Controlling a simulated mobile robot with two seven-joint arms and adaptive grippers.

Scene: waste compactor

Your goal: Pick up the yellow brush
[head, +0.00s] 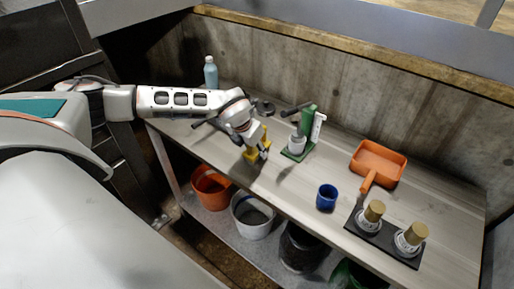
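The yellow brush (249,155) is at the left half of the table, partly hidden by my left gripper. My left gripper (258,150) points down over the brush, with its fingers right at it. The fingers are small and overlap the yellow, so I cannot tell whether they are closed on the brush or whether it is touching the table. My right gripper is not in view.
On the table (300,190) are a green press-like device (309,122), a blue cup (327,197), an orange dustpan (378,163) and a black tray (398,251) with two gold-topped canisters. A bottle (211,73) stands behind my arm. Several buckets sit below.

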